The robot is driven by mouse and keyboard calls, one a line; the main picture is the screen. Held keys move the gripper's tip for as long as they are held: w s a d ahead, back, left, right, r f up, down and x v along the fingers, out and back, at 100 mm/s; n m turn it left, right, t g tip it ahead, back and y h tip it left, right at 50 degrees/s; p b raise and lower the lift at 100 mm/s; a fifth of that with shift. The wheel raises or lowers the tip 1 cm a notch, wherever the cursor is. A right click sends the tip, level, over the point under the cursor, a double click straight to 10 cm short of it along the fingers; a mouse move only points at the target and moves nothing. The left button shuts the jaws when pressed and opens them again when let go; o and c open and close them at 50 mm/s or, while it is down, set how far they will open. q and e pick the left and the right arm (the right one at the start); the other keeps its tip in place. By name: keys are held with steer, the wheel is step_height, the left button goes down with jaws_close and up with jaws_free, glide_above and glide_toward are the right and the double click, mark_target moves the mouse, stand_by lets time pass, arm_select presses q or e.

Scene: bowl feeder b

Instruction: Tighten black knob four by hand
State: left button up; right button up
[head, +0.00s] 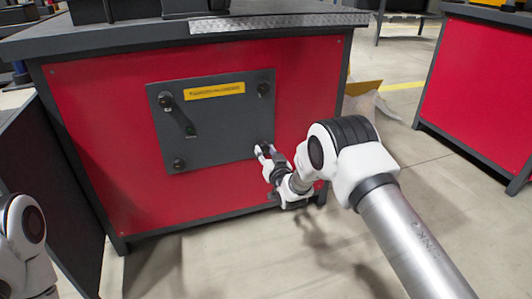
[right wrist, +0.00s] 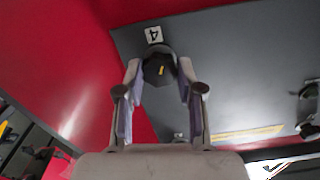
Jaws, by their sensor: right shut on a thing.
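Black knob four (right wrist: 154,72) shows in the right wrist view, dark with a yellow mark on its face, next to a white label with the number 4 (right wrist: 153,34). My right gripper (right wrist: 159,66) has one finger on each side of the knob and is shut on it. In the head view my right gripper (head: 264,151) is at the lower right corner of the dark grey panel (head: 225,130) and mostly hides the knob there. My left gripper is out of view; only part of my left arm shows at the lower left.
Other black knobs sit at the panel's upper left (head: 165,98), upper right (head: 263,89) and lower left (head: 179,164). A black handle (head: 181,119) and a yellow label (head: 214,91) are also on it. The panel is on a red cabinet (head: 110,170). The floor in front is clear.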

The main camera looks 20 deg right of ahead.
steer(key=shift+r+m+p, duration=0.15)
steer(key=shift+m+p, duration=0.4)
steer(key=shift+m, duration=0.05)
steer(key=shift+m+p, duration=0.9)
steer(key=shift+m, duration=0.2)
steer(key=m+p, duration=0.2)
steer(key=m, duration=0.2)
steer(key=m+p, duration=0.2)
steer(key=m, duration=0.3)
steer(key=shift+m+p, duration=0.3)
steer(key=shift+m, duration=0.1)
steer(key=shift+m+p, duration=0.6)
steer(key=shift+m, duration=1.7)
steer(key=shift+f, duration=0.2)
steer(key=o, duration=1.2)
steer(key=shift+c, duration=0.2)
